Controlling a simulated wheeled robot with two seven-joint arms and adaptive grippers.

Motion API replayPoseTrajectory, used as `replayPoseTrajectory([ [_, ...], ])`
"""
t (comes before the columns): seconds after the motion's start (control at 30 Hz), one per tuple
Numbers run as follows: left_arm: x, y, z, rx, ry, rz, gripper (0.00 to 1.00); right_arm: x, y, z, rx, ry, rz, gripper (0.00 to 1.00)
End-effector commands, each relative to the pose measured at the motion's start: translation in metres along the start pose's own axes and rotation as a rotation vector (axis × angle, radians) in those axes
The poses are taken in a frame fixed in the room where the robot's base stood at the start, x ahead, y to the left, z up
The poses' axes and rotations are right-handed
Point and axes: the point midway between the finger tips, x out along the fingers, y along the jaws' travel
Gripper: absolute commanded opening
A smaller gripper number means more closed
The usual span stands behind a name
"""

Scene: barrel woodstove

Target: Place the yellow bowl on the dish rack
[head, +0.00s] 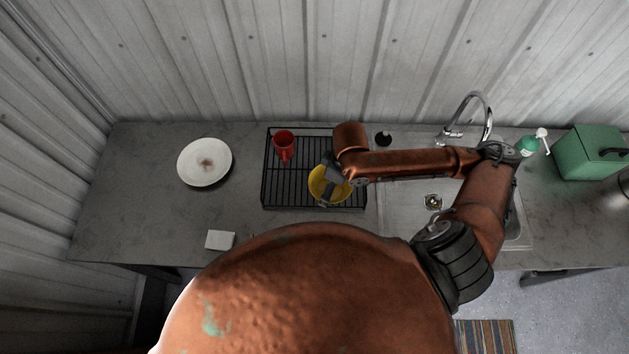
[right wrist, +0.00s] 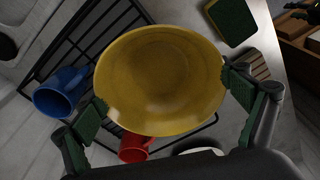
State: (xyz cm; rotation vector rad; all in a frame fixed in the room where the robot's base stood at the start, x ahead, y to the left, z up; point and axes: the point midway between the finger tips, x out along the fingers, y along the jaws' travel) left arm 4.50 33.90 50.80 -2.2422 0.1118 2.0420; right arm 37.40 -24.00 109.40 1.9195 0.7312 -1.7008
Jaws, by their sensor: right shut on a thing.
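The yellow bowl (head: 320,190) is over the right half of the black wire dish rack (head: 268,185) in the head view. My right gripper (head: 331,183) comes in from the right and is shut on the bowl. In the right wrist view the bowl (right wrist: 160,85) sits between the two fingers of my right gripper (right wrist: 166,92), its open side facing the camera. The rack (right wrist: 85,45) shows behind it. Whether the bowl touches the rack wires cannot be told.
A red mug (head: 284,144) is at the rack's back left. A white plate (head: 204,162) and a small pale block (head: 220,240) lie left. The sink (head: 400,210) is right of the rack.

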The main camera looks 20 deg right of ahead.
Motion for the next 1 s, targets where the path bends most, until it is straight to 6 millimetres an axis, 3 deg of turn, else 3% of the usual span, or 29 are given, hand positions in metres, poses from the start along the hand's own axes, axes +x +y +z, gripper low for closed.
replayPoseTrajectory([
  [0.03,0.015,0.001,0.000,0.001,0.002,0.000,0.40,0.008,0.003,-0.004,-0.002,0.004,0.004,0.55],
  [0.2,0.041,0.001,0.000,0.001,0.006,0.000,0.40,0.019,0.015,-0.020,0.000,0.003,0.004,0.55],
  [0.3,0.032,0.001,-0.003,0.001,0.008,0.001,0.40,0.024,0.026,-0.037,0.004,0.001,-0.002,0.55],
  [0.6,0.030,0.001,-0.004,0.002,0.009,0.000,0.40,0.074,0.049,-0.064,0.002,0.001,-0.001,0.55],
  [0.87,0.029,-0.001,-0.003,0.002,0.008,-0.001,0.40,0.090,0.056,-0.071,0.002,0.000,-0.001,0.55],
  [1.0,0.024,-0.001,-0.002,0.001,0.006,-0.002,0.40,0.110,0.055,-0.067,0.001,-0.003,-0.002,0.55],
])
